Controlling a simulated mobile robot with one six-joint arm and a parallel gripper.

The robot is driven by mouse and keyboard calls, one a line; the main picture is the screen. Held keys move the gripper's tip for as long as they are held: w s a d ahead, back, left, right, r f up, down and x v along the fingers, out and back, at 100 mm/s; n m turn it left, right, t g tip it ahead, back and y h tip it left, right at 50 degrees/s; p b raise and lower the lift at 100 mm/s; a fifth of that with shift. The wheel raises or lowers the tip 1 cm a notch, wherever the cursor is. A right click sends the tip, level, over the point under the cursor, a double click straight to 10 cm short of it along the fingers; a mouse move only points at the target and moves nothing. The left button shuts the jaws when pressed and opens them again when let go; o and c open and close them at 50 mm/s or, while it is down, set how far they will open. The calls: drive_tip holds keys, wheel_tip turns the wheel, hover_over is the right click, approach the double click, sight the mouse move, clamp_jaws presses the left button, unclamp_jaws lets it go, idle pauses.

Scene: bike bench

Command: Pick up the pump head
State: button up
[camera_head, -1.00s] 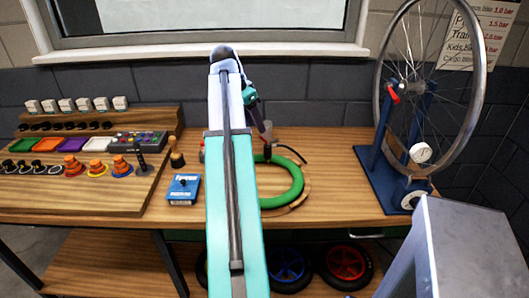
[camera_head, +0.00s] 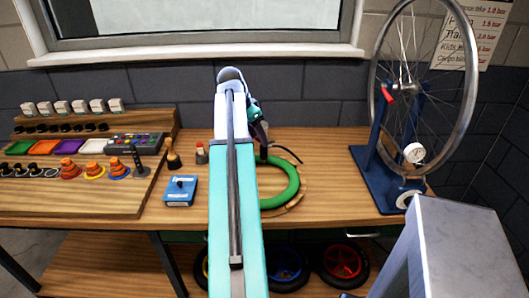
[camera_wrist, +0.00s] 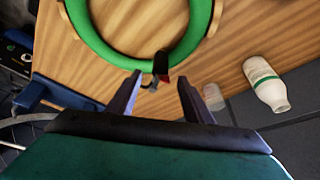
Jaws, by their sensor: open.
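A small dark piece with a red part (camera_wrist: 161,66) stands at the green ring in the wrist view; it looks like the pump head, but I cannot be sure. In the head view a black piece (camera_head: 264,153) with a thin black hose sits at the back of the green ring (camera_head: 284,193). My gripper (camera_wrist: 160,77) is open, and its two fingertips appear on either side of the dark piece in the wrist view. I see no contact. In the head view my arm hides part of the ring.
A white bottle (camera_wrist: 265,85) with a green band is beside the fingers. The wheel stand (camera_head: 385,180) is at right.

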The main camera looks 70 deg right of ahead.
sight(264, 151)
drive_tip(key=shift+x, duration=1.05)
drive_tip(key=shift+s+d, duration=0.1)
drive_tip(key=shift+p+x, duration=0.9)
drive_tip(key=shift+x, duration=1.6)
clamp_jaws()
